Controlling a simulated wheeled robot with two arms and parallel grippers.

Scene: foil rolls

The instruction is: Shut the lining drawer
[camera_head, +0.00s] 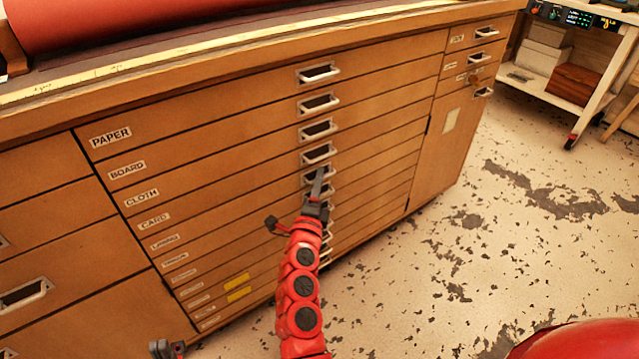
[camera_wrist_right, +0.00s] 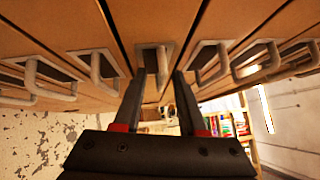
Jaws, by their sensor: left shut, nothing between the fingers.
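The lining drawer (camera_head: 220,218) is the fifth wide front down in the wooden cabinet, with a small label at its left end. Its front looks about level with its neighbours in the head view; I cannot tell any small gap. My right gripper (camera_head: 318,178) is at the handle column, around the lining drawer's height, and covers part of the handle there. In the right wrist view its two fingers (camera_wrist_right: 158,92) are apart, with a metal handle (camera_wrist_right: 152,58) beyond and between their tips. Contact is unclear. My left gripper (camera_head: 166,349) is shut and empty at the bottom left edge.
Other drawers, including paper (camera_head: 230,110), board and cloth, lie above, with more below; all look closed. A red roll (camera_head: 120,20) lies on the cabinet top. A white trolley (camera_head: 590,60) stands at the upper right. The speckled floor (camera_head: 440,270) is clear.

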